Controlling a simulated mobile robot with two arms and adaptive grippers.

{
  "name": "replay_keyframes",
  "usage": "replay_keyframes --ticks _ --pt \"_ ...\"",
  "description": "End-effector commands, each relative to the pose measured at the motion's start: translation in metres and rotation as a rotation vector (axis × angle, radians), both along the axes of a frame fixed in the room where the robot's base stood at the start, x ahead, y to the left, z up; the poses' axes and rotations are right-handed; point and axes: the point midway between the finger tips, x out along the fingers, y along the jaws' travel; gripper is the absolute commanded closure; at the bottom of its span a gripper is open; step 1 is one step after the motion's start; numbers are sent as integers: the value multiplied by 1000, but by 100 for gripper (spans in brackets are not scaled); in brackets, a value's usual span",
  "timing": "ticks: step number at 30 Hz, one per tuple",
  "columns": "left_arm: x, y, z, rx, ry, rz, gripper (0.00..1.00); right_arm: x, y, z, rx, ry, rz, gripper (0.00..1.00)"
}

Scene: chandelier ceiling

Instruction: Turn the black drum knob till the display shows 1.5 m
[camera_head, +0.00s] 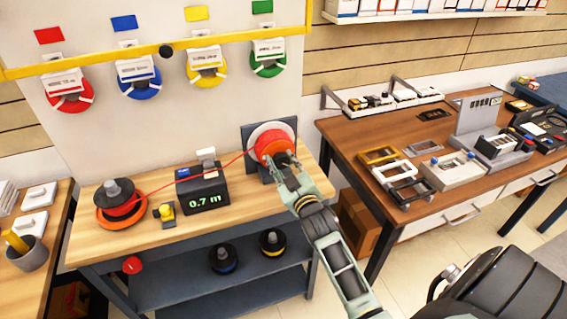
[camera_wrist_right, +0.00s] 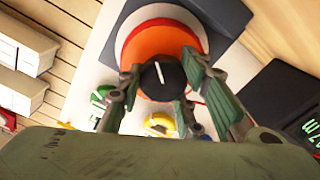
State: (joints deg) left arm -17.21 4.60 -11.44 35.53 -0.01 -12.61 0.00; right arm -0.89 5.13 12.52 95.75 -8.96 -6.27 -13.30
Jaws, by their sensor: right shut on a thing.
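The black drum knob (camera_wrist_right: 163,82) with a white pointer line sits at the centre of the orange-red drum (camera_wrist_right: 150,47). In the head view the drum (camera_head: 266,143) has a white flange and a dark backplate. My right gripper (camera_head: 284,163) reaches the drum's front and hides most of the knob. In the wrist view its fingers (camera_wrist_right: 160,90) are shut on the knob from both sides. The display (camera_head: 206,202) on the black meter box reads 0.7 m in green. A red line runs from the drum past the box to the left spool (camera_head: 119,199). My left gripper is not in view.
The wooden bench (camera_head: 240,207) carries a small yellow-topped device (camera_head: 166,211) between spool and meter box. Black spools (camera_head: 272,242) sit on the lower shelf. A brown table (camera_head: 360,140) with several devices stands right. Coloured reels (camera_head: 205,68) hang above on the wall panel.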

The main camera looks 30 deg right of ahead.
Motion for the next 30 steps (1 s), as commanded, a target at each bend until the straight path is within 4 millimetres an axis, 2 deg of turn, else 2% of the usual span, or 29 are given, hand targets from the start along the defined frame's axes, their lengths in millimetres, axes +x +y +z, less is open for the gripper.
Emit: replay_keyframes --ticks 1,6,7,12,23,26,30 --pt "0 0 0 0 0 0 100 1 -2 6 -4 -12 -2 93" --pt "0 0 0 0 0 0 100 1 -2 6 -4 -12 -1 93" --pt "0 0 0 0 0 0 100 1 -2 6 -5 -12 -1 65" --pt "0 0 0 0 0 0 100 1 -1 5 -4 -10 -1 50" --pt "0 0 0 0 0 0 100 -3 0 2 -2 -3 0 50" --pt "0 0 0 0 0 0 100 -13 3 0 -1 -2 0 50" --pt "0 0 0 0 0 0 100 -39 9 0 -1 -1 0 50"
